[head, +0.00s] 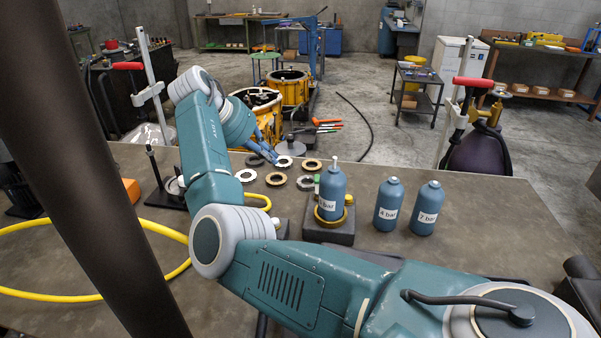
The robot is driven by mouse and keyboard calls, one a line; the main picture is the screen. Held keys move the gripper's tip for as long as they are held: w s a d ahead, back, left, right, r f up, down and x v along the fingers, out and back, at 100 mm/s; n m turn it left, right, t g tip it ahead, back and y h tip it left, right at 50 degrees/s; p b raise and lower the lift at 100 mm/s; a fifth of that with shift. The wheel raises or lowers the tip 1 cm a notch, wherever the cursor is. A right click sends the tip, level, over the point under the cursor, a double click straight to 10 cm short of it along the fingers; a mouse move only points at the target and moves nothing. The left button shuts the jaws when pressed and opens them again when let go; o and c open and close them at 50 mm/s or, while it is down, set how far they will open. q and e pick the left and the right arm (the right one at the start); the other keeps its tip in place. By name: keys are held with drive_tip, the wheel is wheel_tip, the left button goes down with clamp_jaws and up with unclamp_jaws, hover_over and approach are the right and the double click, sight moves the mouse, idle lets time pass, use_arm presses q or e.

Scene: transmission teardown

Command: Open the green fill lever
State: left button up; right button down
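A small green part (317,181), which looks like the fill lever, shows at the left side of a teal bottle (331,188). The bottle stands upright in a brass-coloured ring on a dark block (327,232); its label is partly hidden and ends in "bar". The part is too small to tell its position. My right arm crosses the table, and its gripper (268,154) is over the far part, left of and beyond the bottle, apart from the green part. Its fingers are too small to tell open from shut. My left gripper is not in view.
Two teal bottles, marked 4 bar (388,205) and 7 bar (427,209), stand to the right. Several rings, including a white one (246,175), lie near my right gripper. A yellow hose (60,297) loops at left. The table's right part (490,215) is clear.

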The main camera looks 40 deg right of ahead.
sight(317, 185)
drive_tip(key=p+x, duration=0.1)
drive_tip(key=x, duration=0.4)
drive_tip(key=p+x, duration=0.2)
drive_tip(key=x, duration=0.3)
drive_tip(key=shift+s, duration=0.25)
drive_tip(key=shift+s+d+p, duration=0.85)
drive_tip(key=shift+d+p, duration=0.15)
drive_tip(key=shift+s+d, duration=0.45)
drive_tip(key=shift+s, duration=0.1)
drive_tip(key=shift+w+f, duration=0.1)
